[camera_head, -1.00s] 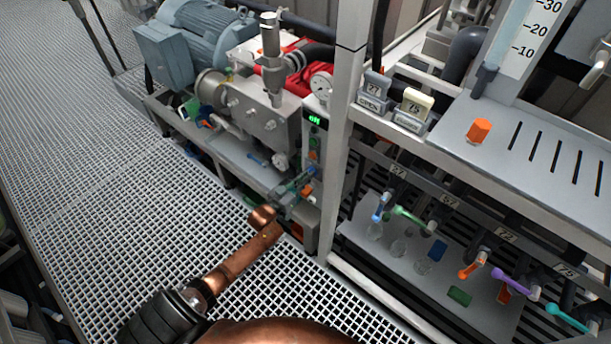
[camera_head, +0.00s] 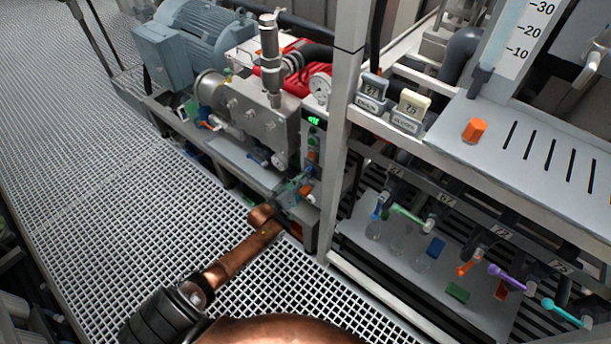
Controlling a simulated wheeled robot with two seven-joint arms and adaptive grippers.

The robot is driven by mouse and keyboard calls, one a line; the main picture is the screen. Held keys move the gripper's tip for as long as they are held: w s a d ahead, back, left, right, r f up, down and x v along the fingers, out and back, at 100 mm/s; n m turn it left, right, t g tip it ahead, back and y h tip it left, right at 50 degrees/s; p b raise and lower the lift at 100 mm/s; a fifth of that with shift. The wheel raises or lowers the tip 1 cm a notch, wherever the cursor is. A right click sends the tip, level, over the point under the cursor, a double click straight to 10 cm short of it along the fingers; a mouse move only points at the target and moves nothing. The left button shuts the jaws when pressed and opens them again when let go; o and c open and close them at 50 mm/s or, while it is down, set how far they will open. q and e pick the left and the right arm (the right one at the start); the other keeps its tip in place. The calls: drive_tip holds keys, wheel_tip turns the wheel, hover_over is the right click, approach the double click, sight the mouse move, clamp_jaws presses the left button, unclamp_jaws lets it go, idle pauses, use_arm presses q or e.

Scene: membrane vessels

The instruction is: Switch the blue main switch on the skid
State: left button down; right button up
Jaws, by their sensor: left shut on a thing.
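The control box (camera_head: 313,150) is a narrow upright panel on the skid, beside the grey frame post. It has a small green lit display (camera_head: 314,120) at the top, which seems to read "off", and small buttons below. My left gripper (camera_head: 298,184) is at the lower part of this panel, at the end of my copper arm. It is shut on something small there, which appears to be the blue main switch. The fingers mostly hide the switch, so its angle cannot be told. My right gripper is not in view.
A blue-grey motor (camera_head: 203,45) and steel pump block (camera_head: 262,120) stand behind and left of the panel. The frame post (camera_head: 338,130) rises close on the right. Coloured valve handles, including a purple one (camera_head: 507,277), line the right rack. Grating floor (camera_head: 110,190) is open on the left.

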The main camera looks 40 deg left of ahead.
use_arm(q)
drive_tip(key=shift+r, duration=0.2)
drive_tip(key=c, duration=1.4)
unclamp_jaws()
drive_tip(key=shift+f, duration=0.1)
drive_tip(key=shift+s+f, duration=0.1)
drive_tip(key=shift+s, duration=0.4)
drive_tip(key=s+a, duration=0.1)
drive_tip(key=s, duration=1)
